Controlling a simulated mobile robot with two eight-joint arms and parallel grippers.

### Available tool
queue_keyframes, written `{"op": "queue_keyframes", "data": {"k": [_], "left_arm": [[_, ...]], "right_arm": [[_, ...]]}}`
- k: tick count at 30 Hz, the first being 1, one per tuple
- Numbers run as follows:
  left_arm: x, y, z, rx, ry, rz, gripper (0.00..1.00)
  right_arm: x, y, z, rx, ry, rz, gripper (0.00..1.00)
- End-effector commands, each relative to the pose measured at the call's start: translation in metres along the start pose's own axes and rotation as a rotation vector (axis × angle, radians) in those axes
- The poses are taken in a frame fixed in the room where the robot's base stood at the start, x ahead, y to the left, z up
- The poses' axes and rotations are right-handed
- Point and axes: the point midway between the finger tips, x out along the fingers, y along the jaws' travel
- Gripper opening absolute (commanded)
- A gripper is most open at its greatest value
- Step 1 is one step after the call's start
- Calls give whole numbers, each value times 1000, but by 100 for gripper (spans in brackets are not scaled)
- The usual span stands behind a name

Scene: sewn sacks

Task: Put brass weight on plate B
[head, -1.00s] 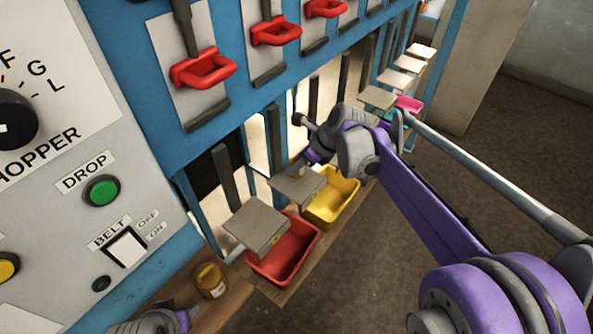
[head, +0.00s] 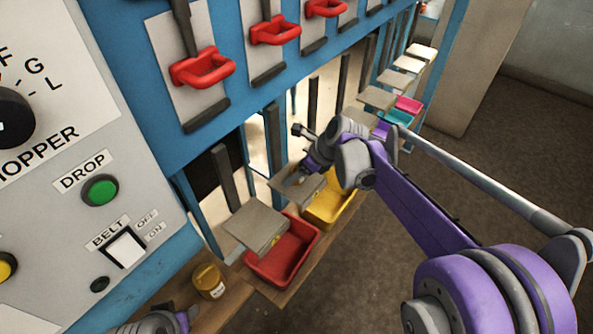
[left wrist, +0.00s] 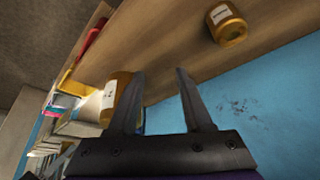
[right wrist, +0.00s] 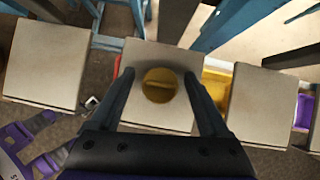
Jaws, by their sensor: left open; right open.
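A round brass weight (right wrist: 159,85) with a bar across its top sits on a square grey plate (right wrist: 160,55) in the right wrist view. My right gripper (right wrist: 159,78) is open, with one finger on each side of the weight. In the head view my right gripper (head: 303,174) is over the second plate (head: 285,186) from the front, by the yellow bin; it largely hides the weight there. I cannot read the plate's letter. My left gripper (left wrist: 160,80) is open and empty; its arm (head: 160,322) shows at the head view's bottom edge.
A labelled amber jar (head: 208,281) stands on the wooden ledge. The left wrist view shows one jar (left wrist: 228,25) at the top and another (left wrist: 117,100) behind a finger. A bare plate (head: 255,228) overhangs the red bin (head: 285,255). Red handles (head: 203,68) line the blue frame above.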

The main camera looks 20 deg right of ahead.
Motion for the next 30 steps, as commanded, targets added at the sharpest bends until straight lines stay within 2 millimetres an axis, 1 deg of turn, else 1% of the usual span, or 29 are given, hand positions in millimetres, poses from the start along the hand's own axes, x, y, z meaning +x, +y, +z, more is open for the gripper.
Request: {"op": "queue_keyframes", "data": {"k": [4, 7, 11, 15, 18, 21, 25, 28, 30], "left_arm": [[-2, 0, -2, 0, 1, 0, 50], [-2, 0, -2, 0, 1, 0, 50], [-4, 0, -3, 0, 2, 0, 50], [-5, 0, -4, 0, 3, 0, 50], [-6, 0, -5, 0, 3, 0, 50], [-7, 0, -6, 0, 4, 0, 50], [-7, 0, -6, 0, 4, 0, 50], [-7, 0, -6, 0, 4, 0, 50], [-7, 0, -6, 0, 4, 0, 50]], "right_arm": [[-5, 0, 2, 1, 0, -1, 80], [-18, -1, 1, 1, 0, -2, 80], [-45, -1, 1, 2, 0, -3, 80], [-76, -1, 1, 3, 0, -2, 80], [-95, 0, 1, 2, 0, -2, 80], [-109, 0, 1, 1, 1, -1, 80], [-119, 0, 1, 1, 0, 0, 80], [-122, 0, 1, -2, 0, 0, 80], [-122, 4, -1, -37, 6, -3, 80]]}}
